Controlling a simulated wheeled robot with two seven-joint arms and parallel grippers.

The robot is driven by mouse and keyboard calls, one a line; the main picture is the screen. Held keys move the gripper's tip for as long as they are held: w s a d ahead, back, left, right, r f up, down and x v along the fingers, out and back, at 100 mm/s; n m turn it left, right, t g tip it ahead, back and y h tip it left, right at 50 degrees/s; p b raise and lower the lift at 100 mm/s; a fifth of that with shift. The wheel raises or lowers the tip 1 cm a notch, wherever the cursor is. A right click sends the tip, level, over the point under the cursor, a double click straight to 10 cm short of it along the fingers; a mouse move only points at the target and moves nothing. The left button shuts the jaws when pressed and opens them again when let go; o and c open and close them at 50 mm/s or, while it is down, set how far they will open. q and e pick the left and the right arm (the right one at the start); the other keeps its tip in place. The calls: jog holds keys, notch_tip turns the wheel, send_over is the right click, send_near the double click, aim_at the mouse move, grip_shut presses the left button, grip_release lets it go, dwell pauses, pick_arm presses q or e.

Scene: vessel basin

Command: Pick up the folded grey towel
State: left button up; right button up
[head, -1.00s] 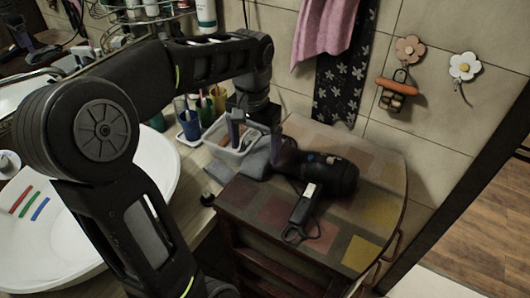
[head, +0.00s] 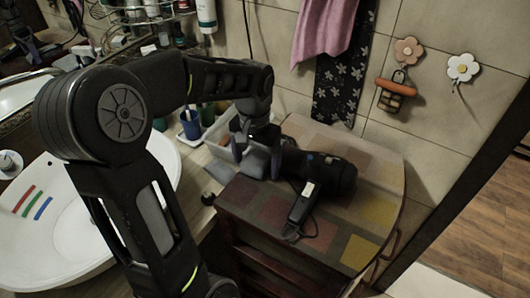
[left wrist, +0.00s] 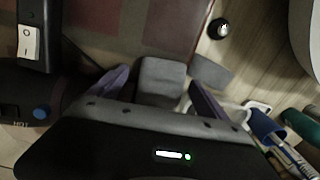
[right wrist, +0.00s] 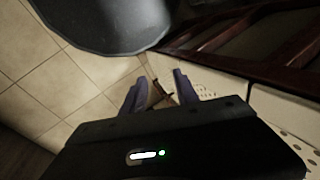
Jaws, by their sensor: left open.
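The folded grey towel (head: 257,162) lies at the back left edge of the wooden cabinet top. In the left wrist view the towel (left wrist: 160,80) shows as a grey block between the finger tips. My left gripper (head: 257,162) is open above the towel, one finger to each side of it. The left wrist view also shows its spread fingers (left wrist: 155,85). Whether the fingers touch the towel, I cannot tell. My right gripper (right wrist: 158,90) is open and empty, low beside the cabinet and over the tiled floor. It is out of the head view.
A black hair dryer (head: 335,174) lies close to the right of the left gripper, its handle (head: 303,203) toward the front. A blue cup (head: 190,124) and a white bin (head: 217,134) stand behind left. A basin (head: 60,235) is at left. The cabinet's front right (head: 358,252) is clear.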

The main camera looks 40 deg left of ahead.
dwell(0.4)
pick_arm(q)
jog(key=c, duration=1.5)
jog(key=shift+o, duration=0.2)
notch_tip(320, 180, up, 10)
jog(key=shift+r+b, duration=0.1)
jog(key=shift+b, duration=0.4)
